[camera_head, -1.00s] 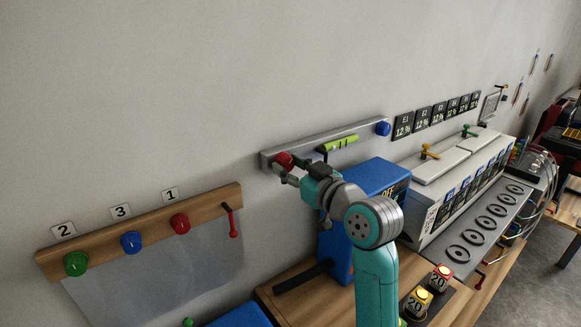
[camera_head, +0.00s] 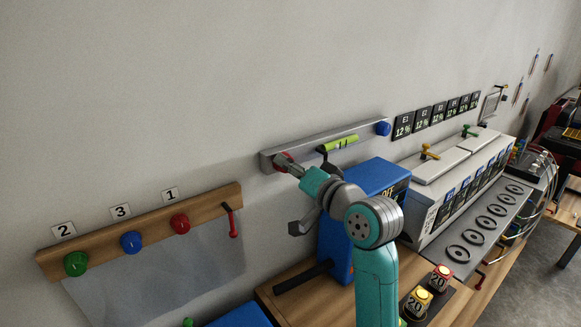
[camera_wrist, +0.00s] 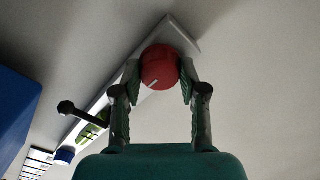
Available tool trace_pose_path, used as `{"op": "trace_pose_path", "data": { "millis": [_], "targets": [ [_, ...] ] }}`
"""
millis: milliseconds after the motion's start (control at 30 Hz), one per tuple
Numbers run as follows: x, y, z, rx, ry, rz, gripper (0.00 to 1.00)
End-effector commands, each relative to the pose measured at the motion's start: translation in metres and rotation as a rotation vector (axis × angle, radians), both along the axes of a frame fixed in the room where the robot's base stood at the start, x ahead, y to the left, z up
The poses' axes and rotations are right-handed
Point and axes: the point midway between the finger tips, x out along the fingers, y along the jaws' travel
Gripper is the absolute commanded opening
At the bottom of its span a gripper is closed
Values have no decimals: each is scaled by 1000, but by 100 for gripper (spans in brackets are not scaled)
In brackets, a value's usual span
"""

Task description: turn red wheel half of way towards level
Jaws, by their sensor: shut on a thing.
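The red wheel (camera_head: 283,159) is at the left end of a grey wall bar (camera_head: 315,148). In the wrist view the red wheel (camera_wrist: 160,69) sits between the two fingers, with a pale mark on its lower part. My gripper (camera_wrist: 159,80) is shut on it, one finger on each side. In the head view my gripper (camera_head: 287,163) partly hides the wheel. A yellow-green level (camera_head: 340,143) is mounted on the bar, tilted with its right end higher in the head view. A blue wheel (camera_head: 383,128) is at the bar's right end.
A blue box (camera_head: 375,180) marked OFF stands under the bar, close to my arm. A wooden rail (camera_head: 145,227) with green, blue and red knobs is at the left. Several 12% displays (camera_head: 437,115) are at the right. The wall above the bar is clear.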

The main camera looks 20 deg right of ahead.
Motion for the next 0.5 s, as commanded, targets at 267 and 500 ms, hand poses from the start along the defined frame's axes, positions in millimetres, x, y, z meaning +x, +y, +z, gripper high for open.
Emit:
{"op": "trace_pose_path", "data": {
  "millis": [267, 500],
  "targets": [
    [0, 0, -1, 122, 42, -1, 7],
    [0, 0, -1, 163, 55, -1, 7]
  ]
}}
